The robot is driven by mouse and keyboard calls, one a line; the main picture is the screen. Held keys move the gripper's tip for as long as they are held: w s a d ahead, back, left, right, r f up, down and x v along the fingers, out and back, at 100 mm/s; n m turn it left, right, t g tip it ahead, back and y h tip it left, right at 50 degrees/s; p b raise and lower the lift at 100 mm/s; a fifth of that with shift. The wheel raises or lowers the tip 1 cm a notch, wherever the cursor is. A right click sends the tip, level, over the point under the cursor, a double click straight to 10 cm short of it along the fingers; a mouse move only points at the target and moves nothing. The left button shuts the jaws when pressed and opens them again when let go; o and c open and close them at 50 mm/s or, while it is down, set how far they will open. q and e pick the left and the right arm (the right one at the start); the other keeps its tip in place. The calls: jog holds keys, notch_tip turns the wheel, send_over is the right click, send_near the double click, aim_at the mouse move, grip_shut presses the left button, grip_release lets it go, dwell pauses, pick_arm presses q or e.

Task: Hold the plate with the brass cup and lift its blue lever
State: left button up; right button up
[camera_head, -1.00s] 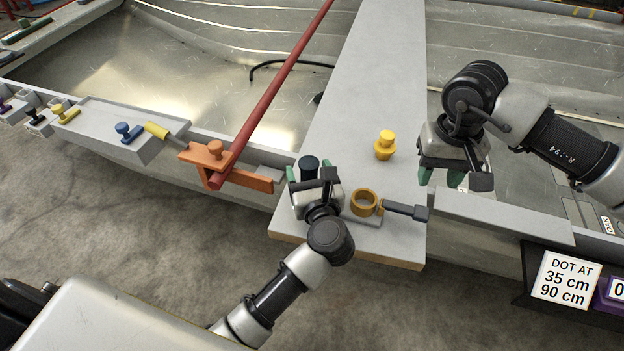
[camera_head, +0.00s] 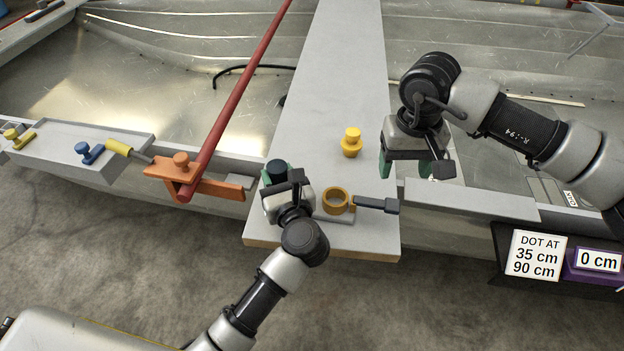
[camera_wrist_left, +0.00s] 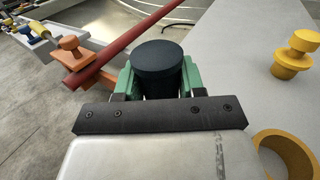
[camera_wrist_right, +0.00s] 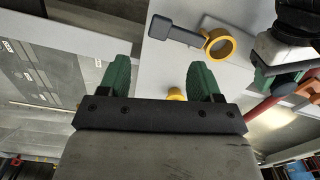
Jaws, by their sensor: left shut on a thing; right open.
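A small grey plate (camera_head: 343,219) lies on the light grey plank near its front end. The brass cup (camera_head: 336,210) stands on it, an open ring. A dark blue-grey lever (camera_head: 378,205) extends right from the cup, lying about flat; it also shows in the right wrist view (camera_wrist_right: 174,30). My left gripper (camera_head: 276,181) is shut on a dark upright cylinder (camera_wrist_left: 157,62) left of the cup. Whether the cylinder joins the plate is hidden by the gripper. My right gripper (camera_head: 405,168) is open and empty, above and behind the lever, apart from it.
A yellow knob (camera_head: 352,142) stands on the plank behind the cup. Left are an orange clamp (camera_head: 205,181), a long red bar (camera_head: 232,105) and a ledge with a blue knob (camera_head: 90,152). A "DOT AT" sign (camera_head: 537,256) is at right. The plank's far part is clear.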

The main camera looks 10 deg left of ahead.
aim_at(385, 203)
jog(key=f+m+g+y, duration=0.1)
jog(key=f+m+y, duration=0.1)
jog(key=m+y, duration=0.1)
jog(key=s+f+m+g+y, duration=0.1)
jog(key=f+m+g+y, duration=0.1)
jog(key=y, duration=0.1)
jog(key=s+f+m+g+y, duration=0.1)
jog(key=f+m+g+y, duration=0.1)
jog(key=m+y, duration=0.1)
jog(key=shift+d+f+m+y, duration=0.25)
jog(key=shift+d+m+y, duration=0.05)
jog(key=shift+y, duration=0.2)
jog(key=w+d+f+m+t+y, duration=0.2)
jog(key=d+f+m+t+y, duration=0.3)
jog(key=d+m+y, duration=0.55)
jog(key=a, duration=0.4)
jog(key=a+m+h, duration=0.1)
jog(key=a, duration=0.3)
jog(key=a+h, duration=0.1)
jog(key=a, duration=0.4)
jog(key=shift+r+m+h, duration=0.1)
jog(key=shift+m+h, duration=0.15)
jog(key=shift+c, duration=0.5)
jog(key=shift+d, duration=0.1)
grip_shut()
